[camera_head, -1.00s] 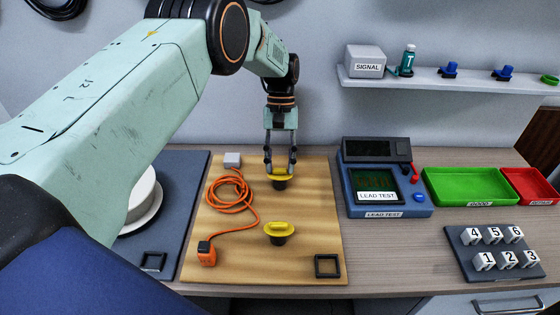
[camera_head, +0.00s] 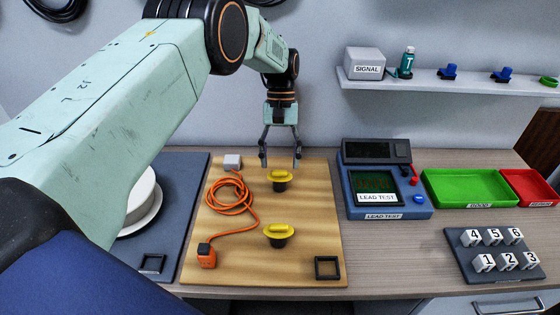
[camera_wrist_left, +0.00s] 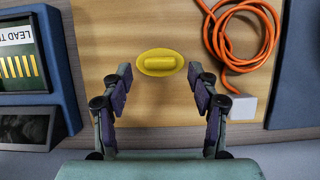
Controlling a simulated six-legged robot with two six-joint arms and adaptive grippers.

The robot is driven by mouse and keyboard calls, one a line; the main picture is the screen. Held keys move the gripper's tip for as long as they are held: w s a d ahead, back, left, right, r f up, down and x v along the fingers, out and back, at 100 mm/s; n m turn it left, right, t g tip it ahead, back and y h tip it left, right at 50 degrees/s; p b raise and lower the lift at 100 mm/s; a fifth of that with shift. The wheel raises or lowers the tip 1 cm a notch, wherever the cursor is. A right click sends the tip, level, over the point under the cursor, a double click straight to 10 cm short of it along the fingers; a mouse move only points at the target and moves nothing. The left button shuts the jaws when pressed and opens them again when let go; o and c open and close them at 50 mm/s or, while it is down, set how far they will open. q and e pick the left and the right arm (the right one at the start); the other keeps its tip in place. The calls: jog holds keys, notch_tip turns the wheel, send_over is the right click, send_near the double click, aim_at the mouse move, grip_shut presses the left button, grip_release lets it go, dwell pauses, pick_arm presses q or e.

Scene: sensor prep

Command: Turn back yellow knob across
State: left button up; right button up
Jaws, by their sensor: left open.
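Two yellow knobs with dark bases stand on the wooden board (camera_head: 318,225). The back yellow knob (camera_head: 280,176) is near the board's far edge, and the front yellow knob (camera_head: 278,231) is nearer me. My left gripper (camera_head: 281,163) is open and empty, just above and behind the back knob. In the left wrist view the back knob (camera_wrist_left: 160,63) shows its oval top with the raised bar lying across the picture. The open fingers of my left gripper (camera_wrist_left: 159,80) are on either side, apart from it. My right gripper is not in view.
An orange cable (camera_head: 232,197) lies coiled left of the knobs, with a grey block (camera_head: 233,160) at its far end. The blue lead tester (camera_head: 420,207) stands right of the board. Green (camera_head: 430,190) and red (camera_head: 509,186) trays are farther right. A black square frame (camera_head: 327,266) sits at the front.

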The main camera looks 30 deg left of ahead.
pick_arm(q)
jog(key=v, duration=0.6)
jog(key=shift+a+r, duration=0.1)
jog(key=shift+w, duration=0.1)
